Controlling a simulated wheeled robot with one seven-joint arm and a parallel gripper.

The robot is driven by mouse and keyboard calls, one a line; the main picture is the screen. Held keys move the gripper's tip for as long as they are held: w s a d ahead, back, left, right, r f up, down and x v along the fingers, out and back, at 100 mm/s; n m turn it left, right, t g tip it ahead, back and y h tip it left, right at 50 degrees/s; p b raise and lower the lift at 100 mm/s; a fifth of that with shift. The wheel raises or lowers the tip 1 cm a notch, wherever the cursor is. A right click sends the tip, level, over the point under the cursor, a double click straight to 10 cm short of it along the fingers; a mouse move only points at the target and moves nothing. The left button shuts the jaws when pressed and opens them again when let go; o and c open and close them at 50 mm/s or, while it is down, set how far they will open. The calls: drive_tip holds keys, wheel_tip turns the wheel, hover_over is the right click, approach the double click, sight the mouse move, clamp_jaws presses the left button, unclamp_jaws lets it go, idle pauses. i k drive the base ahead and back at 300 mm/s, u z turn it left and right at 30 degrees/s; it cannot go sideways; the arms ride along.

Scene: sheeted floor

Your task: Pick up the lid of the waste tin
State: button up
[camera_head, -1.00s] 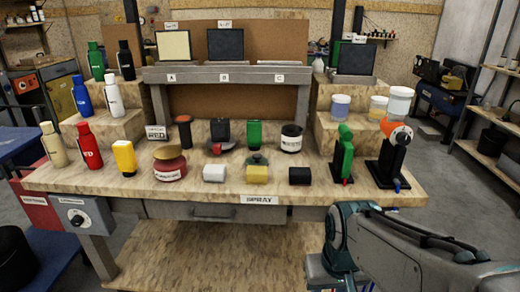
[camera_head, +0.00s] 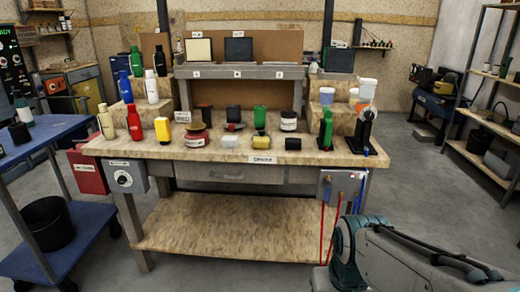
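A squat red tin (camera_head: 196,139) with a wide, darker lid (camera_head: 194,128) stands on the workbench (camera_head: 225,153), left of the middle. A black tin (camera_head: 288,122) with a pale label stands further right. I cannot read the labels, so I cannot tell which is the waste tin. Both tins look closed. My gripper is out of view; only links of my arm show at the lower right, in front of the bench.
Bottles, coloured blocks and a black stand (camera_head: 364,135) crowd the bench top. A blue cart (camera_head: 40,140) stands at the left, with a black bin (camera_head: 47,223) on its lower shelf. Metal shelving (camera_head: 490,140) is at the right. Floor between bench and shelving is clear.

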sight(261, 132)
drive_tip(key=z, duration=0.6)
drive_tip(key=k, duration=0.1)
drive_tip(key=u, duration=1.45)
drive_tip(key=i, duration=1.35)
drive_tip(key=z, duration=0.7)
